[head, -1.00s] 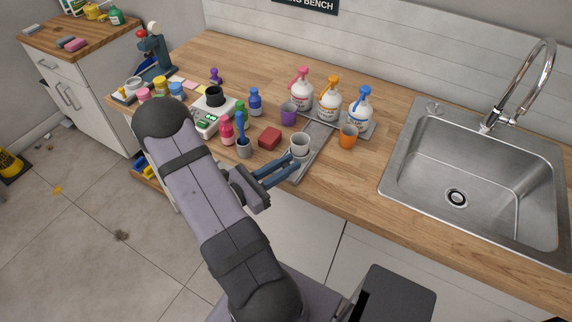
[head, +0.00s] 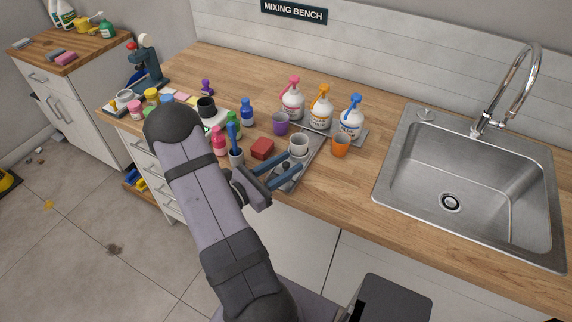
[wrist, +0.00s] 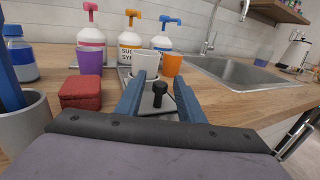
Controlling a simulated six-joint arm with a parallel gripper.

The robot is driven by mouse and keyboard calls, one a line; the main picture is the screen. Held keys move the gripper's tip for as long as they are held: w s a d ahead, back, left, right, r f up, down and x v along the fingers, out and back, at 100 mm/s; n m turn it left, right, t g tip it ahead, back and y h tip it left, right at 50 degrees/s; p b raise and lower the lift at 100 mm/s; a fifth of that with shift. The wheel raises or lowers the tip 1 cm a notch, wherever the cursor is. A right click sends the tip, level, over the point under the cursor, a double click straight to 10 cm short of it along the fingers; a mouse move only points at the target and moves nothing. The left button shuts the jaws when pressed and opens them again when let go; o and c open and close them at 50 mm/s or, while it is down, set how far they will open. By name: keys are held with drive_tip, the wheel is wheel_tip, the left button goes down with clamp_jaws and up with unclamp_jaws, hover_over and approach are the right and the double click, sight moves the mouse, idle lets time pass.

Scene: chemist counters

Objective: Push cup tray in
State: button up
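The cup tray (head: 309,158) is a flat grey metal tray at the counter's front edge. A pale grey-white cup (head: 298,142) stands on it, apparently with another beneath. In the wrist view, a black knob (wrist: 158,95) stands up near the tray's front, and the cup (wrist: 145,62) is behind it. My gripper (head: 290,161) is low over the tray's front, its two blue fingers pointing at the cups. The fingers (wrist: 163,85) are open, one on each side of the knob, with a visible gap to it. Whether a fingertip touches the cup cannot be told.
A red block (head: 262,148) and a grey pot (head: 236,157) stand left of the tray. A purple cup (head: 281,124) is behind, an orange cup (head: 340,147) to the right. Pump bottles (head: 320,108) stand at the back. The sink (head: 470,180) is further right.

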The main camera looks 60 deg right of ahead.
drive_tip(key=shift+b+v, duration=1.1)
drive_tip(key=shift+v, duration=2.6)
drive_tip(key=shift+r, duration=0.1)
drive_tip(key=shift+s+r, duration=0.15)
drive_tip(key=shift+s, duration=0.1)
drive_tip(key=s+r+m+y+p, duration=0.1)
drive_tip(key=y+p, duration=0.2)
drive_tip(key=y, duration=0.1)
drive_tip(key=s+r+m+y+p, duration=0.1)
drive_tip(key=r+m+y+p, duration=0.1)
drive_tip(key=y+p, duration=0.1)
drive_tip(key=s+r+m+y+p, duration=0.1)
drive_tip(key=y+p, duration=0.2)
drive_tip(key=y, duration=0.2)
drive_tip(key=shift+s+d+r+m+y, duration=0.3)
drive_tip(key=shift+s+d+r+m, duration=0.05)
drive_tip(key=shift+s+d+m, duration=0.05)
drive_tip(key=w+d+r+t+p, duration=0.2)
drive_tip(key=w+d+r+t, duration=0.1)
drive_tip(key=w+r+t, duration=0.1)
drive_tip(key=shift+y, duration=0.4)
drive_tip(key=shift+p+x, duration=0.7)
drive_tip(key=shift+x, duration=2.9)
